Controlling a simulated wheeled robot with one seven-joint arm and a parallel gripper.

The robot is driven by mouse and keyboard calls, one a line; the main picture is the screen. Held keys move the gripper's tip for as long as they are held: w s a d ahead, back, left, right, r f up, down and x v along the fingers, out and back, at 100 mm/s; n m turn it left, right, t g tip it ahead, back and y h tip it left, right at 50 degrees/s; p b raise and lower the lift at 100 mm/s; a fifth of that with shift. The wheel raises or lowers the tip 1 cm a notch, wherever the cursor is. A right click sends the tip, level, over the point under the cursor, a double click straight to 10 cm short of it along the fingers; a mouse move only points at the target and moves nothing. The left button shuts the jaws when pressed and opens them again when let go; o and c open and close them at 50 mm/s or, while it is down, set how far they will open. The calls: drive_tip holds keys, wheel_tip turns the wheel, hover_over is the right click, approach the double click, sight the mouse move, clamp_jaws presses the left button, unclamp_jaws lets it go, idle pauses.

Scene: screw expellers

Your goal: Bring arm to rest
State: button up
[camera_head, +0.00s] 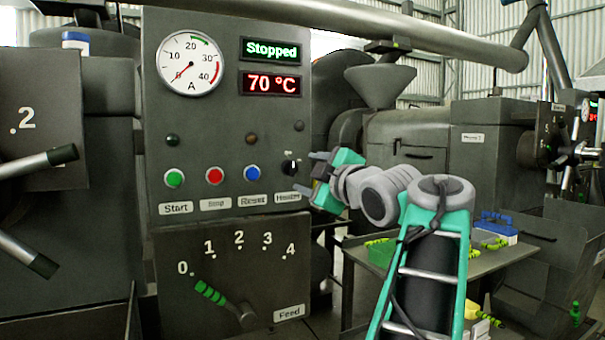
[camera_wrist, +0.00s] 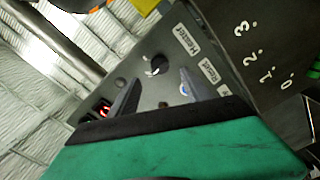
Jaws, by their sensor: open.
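My arm reaches up from the lower right in the head view, bent over at the top. My gripper (camera_head: 318,168) is open and empty in front of the right part of the control panel (camera_head: 228,120), near the black heater knob (camera_head: 290,164). In the wrist view, the two fingers of my gripper (camera_wrist: 155,97) stand apart, with the heater knob (camera_wrist: 159,65) beyond them. Nothing is between the fingers. Whether a fingertip touches the panel cannot be told.
The green-handled feed lever (camera_head: 211,293) points near 0. The panel has green, red and blue buttons, a gauge (camera_head: 191,64) near 0, and displays reading Stopped and 70 °C. A table (camera_head: 455,262) with tools stands behind my arm. Black-tipped levers (camera_head: 40,165) jut in at left.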

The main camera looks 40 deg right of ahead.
idle(0.3)
drive_tip(key=w+a+f+m+g+y+p, duration=0.2)
drive_tip(key=w+a+f+m+g+p, duration=0.15)
drive_tip(key=a+f+p, duration=0.45)
drive_tip(key=w+a+f+m+g+y+p, duration=0.25)
drive_tip(key=w+a+f+p, duration=0.2)
drive_tip(key=a, duration=0.65)
drive_tip(key=s+a+f+m+g+p, duration=0.2)
drive_tip(key=s+a+f+g+p, duration=0.6)
drive_tip(key=s+a+f, duration=0.7)
drive_tip(key=s+p, duration=0.1)
drive_tip(key=s, duration=0.2)
drive_tip(key=shift+s+f+m, duration=0.25)
drive_tip(key=shift+m, duration=0.05)
drive_tip(key=shift+a+y, duration=0.1)
drive_tip(key=shift+y, duration=0.15)
drive_tip(key=shift+c, duration=0.5)
